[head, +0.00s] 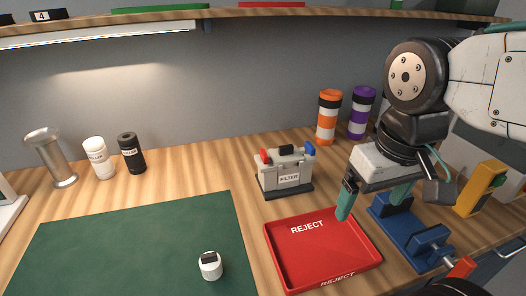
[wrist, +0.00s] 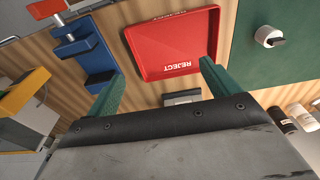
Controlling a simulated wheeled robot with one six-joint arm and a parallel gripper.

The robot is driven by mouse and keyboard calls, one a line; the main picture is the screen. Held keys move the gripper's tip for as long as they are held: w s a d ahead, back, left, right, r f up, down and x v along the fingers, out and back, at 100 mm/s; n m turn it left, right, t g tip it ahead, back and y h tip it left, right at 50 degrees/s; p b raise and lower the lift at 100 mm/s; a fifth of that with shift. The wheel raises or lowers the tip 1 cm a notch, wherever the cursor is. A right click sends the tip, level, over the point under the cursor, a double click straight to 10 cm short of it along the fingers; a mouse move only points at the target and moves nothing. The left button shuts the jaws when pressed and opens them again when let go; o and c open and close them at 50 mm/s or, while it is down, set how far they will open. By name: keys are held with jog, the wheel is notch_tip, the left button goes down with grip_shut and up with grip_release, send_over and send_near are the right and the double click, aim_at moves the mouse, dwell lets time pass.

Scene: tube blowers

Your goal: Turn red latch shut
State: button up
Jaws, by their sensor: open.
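The grey filter box (head: 287,182) stands on the wooden bench, behind the red tray. The red latch (head: 265,157) is at the top left corner of the box. A blue latch (head: 309,149) is at its top right, with a black piece between them. My gripper (head: 372,203) is open and empty, to the right of the box and above the tray's right side. The wrist view shows both green fingers (wrist: 163,82) spread apart. There, only part of the filter box (wrist: 182,98) shows past my gripper, and the red latch is hidden.
The red reject tray (head: 275,257) lies in front of the box. A blue vise (head: 396,228) and a yellow block (head: 480,190) stand to the right. Orange and purple striped cylinders (head: 328,118) stand behind. A white knob (head: 210,266) sits on the green mat (head: 130,245).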

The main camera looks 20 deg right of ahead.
jog(key=c, duration=0.5)
jog(key=shift+a+f, duration=0.1)
jog(key=shift+f, duration=0.1)
jog(key=c, duration=0.5)
jog(key=w+a, duration=0.1)
jog(key=w, duration=0.2)
jog(key=w+a+g, duration=0.1)
jog(key=w, duration=0.3)
jog(key=w+a+n+g, duration=0.1)
jog(key=w, duration=0.2)
jog(key=shift+w, duration=0.25)
jog(key=shift+c, duration=0.9)
send_over(264, 152)
jog(key=shift+s+a+r+m+t, duration=0.1)
jog(key=shift+r+m+t, duration=0.2)
jog(key=shift+r+m, duration=0.1)
jog(key=shift+f, duration=3.8)
grip_shut()
